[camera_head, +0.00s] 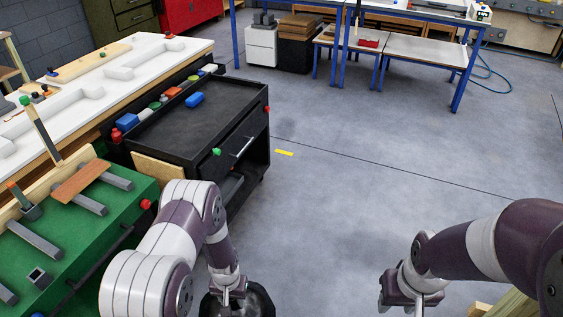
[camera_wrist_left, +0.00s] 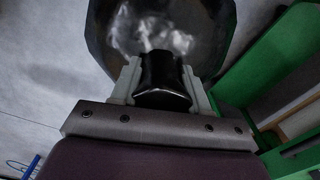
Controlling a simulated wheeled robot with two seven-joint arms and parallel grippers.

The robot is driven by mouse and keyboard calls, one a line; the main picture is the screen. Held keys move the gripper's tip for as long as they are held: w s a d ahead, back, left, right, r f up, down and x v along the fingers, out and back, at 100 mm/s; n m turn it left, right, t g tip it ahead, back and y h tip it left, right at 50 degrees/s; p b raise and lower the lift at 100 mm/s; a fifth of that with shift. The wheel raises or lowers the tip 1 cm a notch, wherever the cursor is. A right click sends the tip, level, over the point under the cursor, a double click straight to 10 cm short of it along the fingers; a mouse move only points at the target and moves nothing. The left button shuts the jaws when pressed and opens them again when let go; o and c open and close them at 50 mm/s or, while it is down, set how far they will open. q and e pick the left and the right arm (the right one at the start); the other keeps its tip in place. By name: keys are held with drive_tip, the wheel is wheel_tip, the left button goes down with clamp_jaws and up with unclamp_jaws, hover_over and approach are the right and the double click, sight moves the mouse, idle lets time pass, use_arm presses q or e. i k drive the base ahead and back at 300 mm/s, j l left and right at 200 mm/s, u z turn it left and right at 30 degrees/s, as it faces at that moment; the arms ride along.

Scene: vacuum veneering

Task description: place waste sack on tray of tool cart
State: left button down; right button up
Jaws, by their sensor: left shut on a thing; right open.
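The black waste sack (camera_head: 257,299) hangs at the bottom of the head view, below my left gripper (camera_head: 229,294). My left gripper is shut on the sack's gathered neck. In the left wrist view the neck (camera_wrist_left: 164,80) sits between both fingers, with the dark, shiny sack body beyond it. The black tool cart stands ahead and to the left, and its tray (camera_head: 215,122) has a wide bare area. My right gripper (camera_head: 403,303) is open and empty at the lower right, over the floor.
A green cabinet (camera_head: 120,205) with tools and bars on top stands at the left, close to my left arm. A long white-topped bench (camera_head: 150,62) runs behind the cart. Blue-legged tables (camera_head: 425,50) stand at the back.

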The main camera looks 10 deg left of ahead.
sight(184, 131)
drive_tip(key=i+j+u, duration=0.1)
drive_tip(key=i, duration=0.7)
drive_tip(key=i+j, duration=0.1)
drive_tip(key=i, duration=0.65)
drive_tip(key=j+u, duration=0.05)
